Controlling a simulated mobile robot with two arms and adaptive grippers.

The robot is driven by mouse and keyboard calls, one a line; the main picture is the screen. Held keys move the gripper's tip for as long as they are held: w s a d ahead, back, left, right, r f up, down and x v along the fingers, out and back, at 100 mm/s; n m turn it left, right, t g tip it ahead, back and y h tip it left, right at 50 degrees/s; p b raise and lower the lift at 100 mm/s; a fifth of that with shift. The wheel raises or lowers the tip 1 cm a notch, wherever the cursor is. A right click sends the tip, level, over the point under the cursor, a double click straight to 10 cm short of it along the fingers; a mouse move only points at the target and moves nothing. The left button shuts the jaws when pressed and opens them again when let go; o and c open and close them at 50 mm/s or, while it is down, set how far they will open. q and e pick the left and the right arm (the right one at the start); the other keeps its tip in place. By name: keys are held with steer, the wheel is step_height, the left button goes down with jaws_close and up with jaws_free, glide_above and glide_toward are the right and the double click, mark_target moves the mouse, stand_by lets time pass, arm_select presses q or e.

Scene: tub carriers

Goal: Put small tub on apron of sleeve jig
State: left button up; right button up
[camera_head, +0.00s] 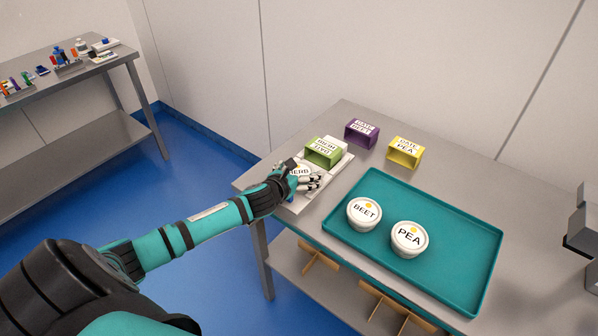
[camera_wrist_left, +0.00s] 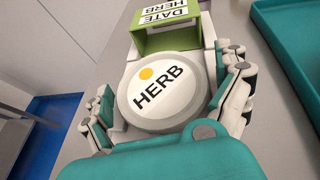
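The small tub (camera_wrist_left: 168,100) is white, with a round lid marked HERB and an orange dot. It also shows in the head view (camera_head: 299,172), partly hidden by my gripper. It is at the white apron (camera_head: 298,207) of the sleeve jig, in front of the green sleeve (camera_head: 323,152) marked DATE HERB. My left gripper (camera_wrist_left: 168,82) has its fingers spread on both sides of the tub. Whether the tub's base rests on the apron is hidden. My right gripper is not clearly shown.
A purple sleeve (camera_head: 362,133) and a yellow sleeve (camera_head: 405,152) stand behind on the steel table (camera_head: 470,180). Another bench (camera_head: 75,70) with small items stands at the far left.

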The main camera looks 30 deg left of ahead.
arm_select(q)
steer(key=shift+r, duration=0.2)
steer(key=v, duration=1)
steer(key=shift+s+b, duration=0.3)
steer(key=shift+s+r, duration=0.35)
steer(key=shift+s, duration=0.25)
